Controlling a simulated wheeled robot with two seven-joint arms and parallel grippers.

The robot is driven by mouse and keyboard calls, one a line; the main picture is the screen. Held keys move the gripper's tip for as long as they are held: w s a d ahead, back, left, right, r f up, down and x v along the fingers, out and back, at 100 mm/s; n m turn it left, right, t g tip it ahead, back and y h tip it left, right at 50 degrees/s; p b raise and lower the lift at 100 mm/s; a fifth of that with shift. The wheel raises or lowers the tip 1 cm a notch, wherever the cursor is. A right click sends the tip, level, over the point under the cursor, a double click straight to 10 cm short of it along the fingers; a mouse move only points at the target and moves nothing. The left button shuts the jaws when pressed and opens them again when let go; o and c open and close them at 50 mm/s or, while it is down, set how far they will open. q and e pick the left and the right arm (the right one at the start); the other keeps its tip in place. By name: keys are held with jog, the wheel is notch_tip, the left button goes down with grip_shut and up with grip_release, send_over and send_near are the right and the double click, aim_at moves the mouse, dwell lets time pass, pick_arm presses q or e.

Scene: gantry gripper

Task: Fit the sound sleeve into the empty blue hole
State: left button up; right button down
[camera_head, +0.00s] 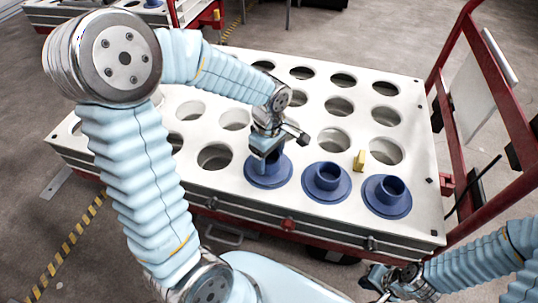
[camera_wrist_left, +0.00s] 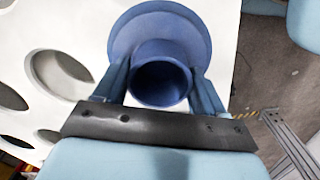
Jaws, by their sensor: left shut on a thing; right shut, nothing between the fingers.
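Three blue flanged sleeves stand in the front row of the white plate (camera_head: 235,181). My left gripper (camera_head: 266,152) is shut on the leftmost blue sleeve (camera_head: 268,180). In the left wrist view its fingers (camera_wrist_left: 160,85) lie on either side of the sleeve's round collar (camera_wrist_left: 160,62), with the wide flange beyond. I cannot tell whether this sleeve is seated or slightly raised. The middle sleeve (camera_head: 325,193) and the right sleeve (camera_head: 388,205) stand upright. No damage is discernible on any sleeve. My right gripper (camera_head: 388,280) is shut and empty, low at the right, before the plate.
Several empty round holes fill the rest of the plate, such as a front one (camera_head: 215,156); none looks blue. A small yellow piece (camera_head: 359,160) stands behind the two right sleeves. A red frame (camera_head: 497,85) rises at the right. Another cart stands at the back left.

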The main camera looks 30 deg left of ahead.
pick_arm(q)
jog(key=shift+f, duration=0.3)
jog(key=o, duration=1.6)
jog(key=shift+o, duration=0.2)
jog(key=shift+r, duration=0.15)
notch_tip(320, 180, up, 14)
jog(key=p, duration=0.2)
jog(key=shift+f, duration=0.2)
